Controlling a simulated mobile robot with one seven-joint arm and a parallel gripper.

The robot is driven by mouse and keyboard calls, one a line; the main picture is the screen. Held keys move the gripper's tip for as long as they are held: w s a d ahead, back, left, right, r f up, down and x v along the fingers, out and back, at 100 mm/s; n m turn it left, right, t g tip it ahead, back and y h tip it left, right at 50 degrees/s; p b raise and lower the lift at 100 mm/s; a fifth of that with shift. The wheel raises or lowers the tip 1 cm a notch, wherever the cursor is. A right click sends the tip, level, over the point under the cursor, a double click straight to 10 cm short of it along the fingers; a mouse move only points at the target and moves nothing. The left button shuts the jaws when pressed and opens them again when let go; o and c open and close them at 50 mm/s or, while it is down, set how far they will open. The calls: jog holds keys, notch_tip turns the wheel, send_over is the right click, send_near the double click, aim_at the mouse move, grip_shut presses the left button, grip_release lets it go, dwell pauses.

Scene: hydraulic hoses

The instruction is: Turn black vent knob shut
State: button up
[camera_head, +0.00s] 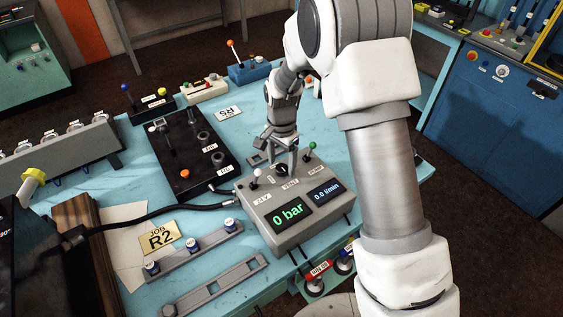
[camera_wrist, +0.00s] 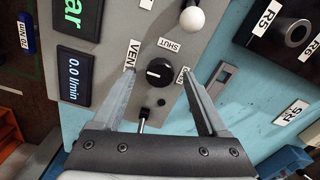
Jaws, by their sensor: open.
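The black vent knob (camera_wrist: 158,72) is round, with a small white mark, on the grey panel of the gauge box (camera_head: 268,213). In the wrist view the SHUT label (camera_wrist: 168,44) is above it, VENT is to its left, and a partly covered label is to its right. My gripper (camera_wrist: 161,73) is open, with one finger on each side of the knob. I cannot tell whether either finger touches it. In the head view my gripper (camera_head: 281,151) points down over the knob (camera_head: 282,170), which is partly hidden.
A white-tipped lever (camera_head: 257,173) and a green-tipped lever (camera_head: 312,146) flank the knob on the box. The box displays read 0 bar and 0.0 l/min. A black block (camera_head: 192,148) with ports stands to the left. A black hose (camera_head: 150,213) runs to the box's left side.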

jog(key=shift+f, duration=0.45)
jog(key=shift+c, duration=0.2)
grip_shut()
